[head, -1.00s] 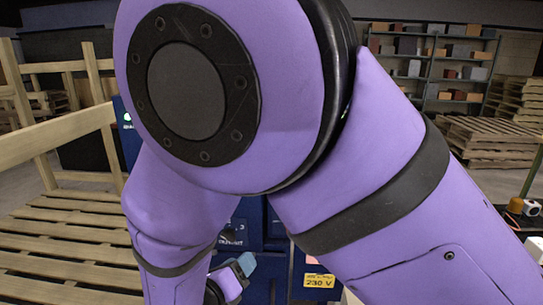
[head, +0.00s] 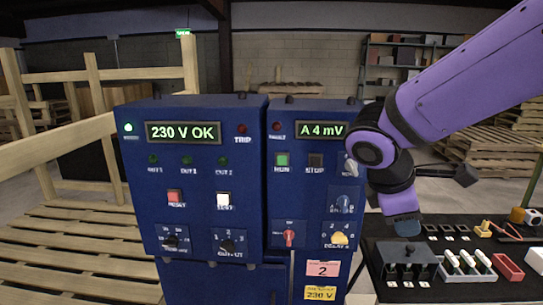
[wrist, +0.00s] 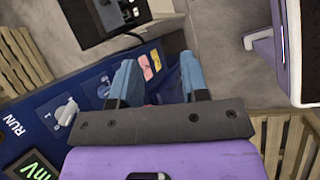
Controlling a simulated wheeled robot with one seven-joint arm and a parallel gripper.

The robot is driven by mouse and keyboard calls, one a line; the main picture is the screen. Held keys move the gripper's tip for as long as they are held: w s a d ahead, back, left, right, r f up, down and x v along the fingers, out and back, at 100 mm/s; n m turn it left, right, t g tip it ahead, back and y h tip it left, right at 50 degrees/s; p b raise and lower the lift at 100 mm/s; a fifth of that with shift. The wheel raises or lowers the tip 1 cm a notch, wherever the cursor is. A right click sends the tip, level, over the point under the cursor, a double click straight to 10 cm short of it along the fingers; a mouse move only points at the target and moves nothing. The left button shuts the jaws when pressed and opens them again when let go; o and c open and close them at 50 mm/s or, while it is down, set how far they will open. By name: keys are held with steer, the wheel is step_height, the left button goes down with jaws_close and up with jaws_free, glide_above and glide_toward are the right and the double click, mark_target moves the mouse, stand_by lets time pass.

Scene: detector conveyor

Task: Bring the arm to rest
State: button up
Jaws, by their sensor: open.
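My purple arm (head: 470,75) comes in from the upper right of the head view and bends down at a dark wrist joint. My gripper (head: 404,225) points downward just right of the blue control cabinet (head: 205,190), above the black table (head: 465,228). In the wrist view the two blue fingers of my gripper (wrist: 160,75) are apart, with nothing between them. The cabinet's left display (head: 183,132) reads "230 V OK" and its right display (head: 318,128) reads "A 4 mV". The arm partly hides a knob at the cabinet's right edge.
A grey fixture (head: 407,262), a tray with white pieces (head: 468,264) and a red bin (head: 508,267) are on the table below and right of my gripper. A wooden pallet (head: 60,250) and rails lie left of the cabinet. Shelves (head: 400,60) stand far behind.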

steer(key=s+d+r+m+t+y, duration=0.1)
steer(key=s+d+r+m+y, duration=0.2)
steer(key=s+m, duration=0.3)
steer(key=s+d+r+m+t+y, duration=0.2)
steer(key=s+d+r+m+y, duration=0.1)
steer(key=s+m, duration=0.3)
steer(key=shift+d+r+m+t, duration=0.3)
steer(key=shift+d+r+m, duration=0.2)
steer(key=shift+m, duration=0.7)
